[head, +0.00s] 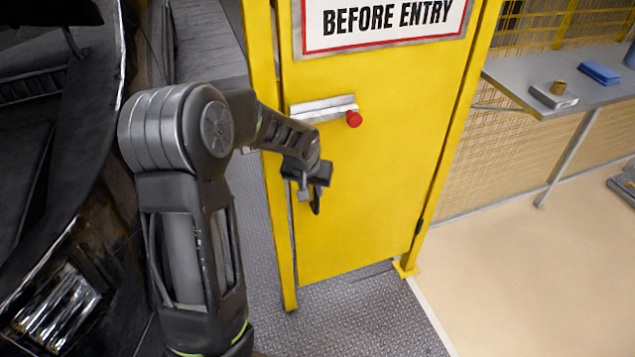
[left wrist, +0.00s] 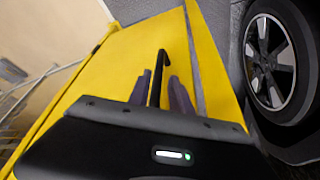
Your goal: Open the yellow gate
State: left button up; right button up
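The yellow gate (head: 375,170) stands upright and closed in its yellow frame. A silver latch bar (head: 320,108) with a red knob (head: 354,119) sits on its upper left. My left gripper (head: 306,192) is in front of the gate's left side, below the latch. A black handle (head: 316,204) shows partly behind its fingers. In the left wrist view the fingers (left wrist: 161,92) are apart, with the black handle (left wrist: 158,68) between them and the yellow gate (left wrist: 120,65) behind. A gap shows on both sides of the handle. My right gripper is not in view.
A dark vehicle (head: 60,190) stands close on the left; its wheel (left wrist: 270,62) shows in the left wrist view. Right of the gate, a grey shelf (head: 540,85) holds small items along a mesh fence (head: 500,160).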

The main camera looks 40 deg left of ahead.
pick_arm(q)
jog(key=w, duration=0.1)
jog(key=w+a+f, duration=0.1)
jog(key=w, duration=0.1)
jog(key=shift+w+a+f, duration=0.1)
jog(key=shift+w+a, duration=0.1)
jog(key=b+x, duration=0.1)
jog(key=x, duration=0.1)
jog(key=shift+w+f+b, duration=0.1)
jog(key=shift+f+b, duration=0.3)
jog(key=shift+w+a+f, duration=0.1)
jog(key=shift+w+f, duration=0.15)
jog(key=shift+f, duration=0.2)
jog(key=shift+c, duration=0.3)
grip_shut()
